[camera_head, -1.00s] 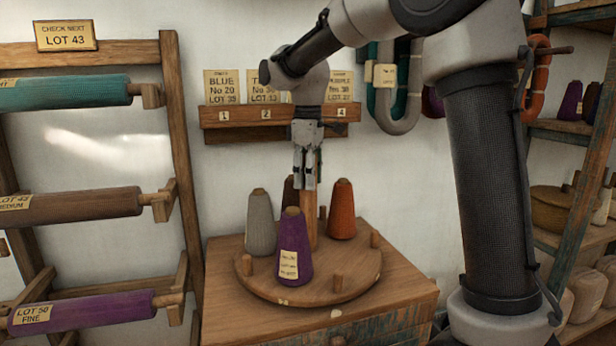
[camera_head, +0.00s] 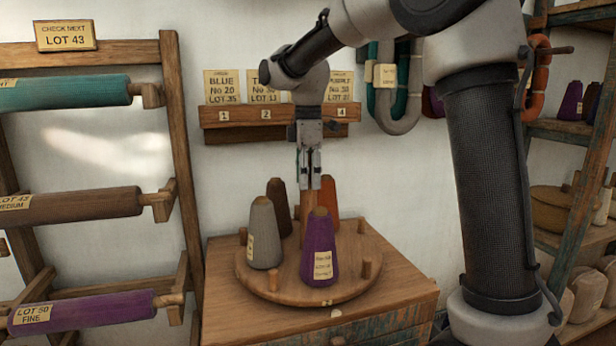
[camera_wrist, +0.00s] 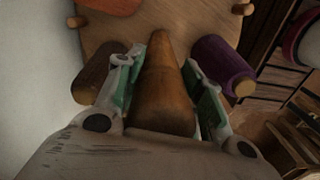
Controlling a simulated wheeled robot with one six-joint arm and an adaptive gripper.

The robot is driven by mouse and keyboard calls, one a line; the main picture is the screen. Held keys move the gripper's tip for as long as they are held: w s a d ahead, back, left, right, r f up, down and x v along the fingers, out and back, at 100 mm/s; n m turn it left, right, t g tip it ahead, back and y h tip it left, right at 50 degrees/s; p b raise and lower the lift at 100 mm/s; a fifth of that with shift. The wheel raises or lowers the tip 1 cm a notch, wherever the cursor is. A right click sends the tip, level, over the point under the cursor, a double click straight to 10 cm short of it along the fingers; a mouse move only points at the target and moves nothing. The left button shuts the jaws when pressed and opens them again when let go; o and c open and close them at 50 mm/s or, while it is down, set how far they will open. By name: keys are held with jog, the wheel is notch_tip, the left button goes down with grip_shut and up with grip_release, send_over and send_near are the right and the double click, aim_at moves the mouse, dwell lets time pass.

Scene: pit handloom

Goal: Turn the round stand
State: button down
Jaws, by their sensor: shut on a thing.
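The round stand (camera_head: 300,292) is a wooden disc with short pegs round its rim and a tall wooden post (camera_head: 304,212) at its middle. My gripper (camera_head: 310,182) points down and is shut on the top of the post; the wrist view shows the post (camera_wrist: 163,95) between the green-padded fingers. A purple cone (camera_head: 319,250) stands at the front right of the disc, a grey cone (camera_head: 264,235) at the left, a brown cone (camera_head: 277,197) and an orange cone (camera_head: 329,193) behind. A pale mark (camera_head: 327,302) is on the disc's front rim, slightly left of one on the cabinet (camera_head: 337,313).
The stand sits on a wooden cabinet (camera_head: 410,290). A numbered rail (camera_head: 240,133) with lot cards is on the wall behind. A rack of cloth rolls (camera_head: 82,204) stands at the left, shelves (camera_head: 560,135) at the right.

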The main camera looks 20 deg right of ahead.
jog(key=shift+n, duration=0.5)
dwell(0.3)
jog(key=c, duration=0.9)
grip_release()
notch_tip(320, 180, up, 12)
jog(key=shift+f, duration=0.1)
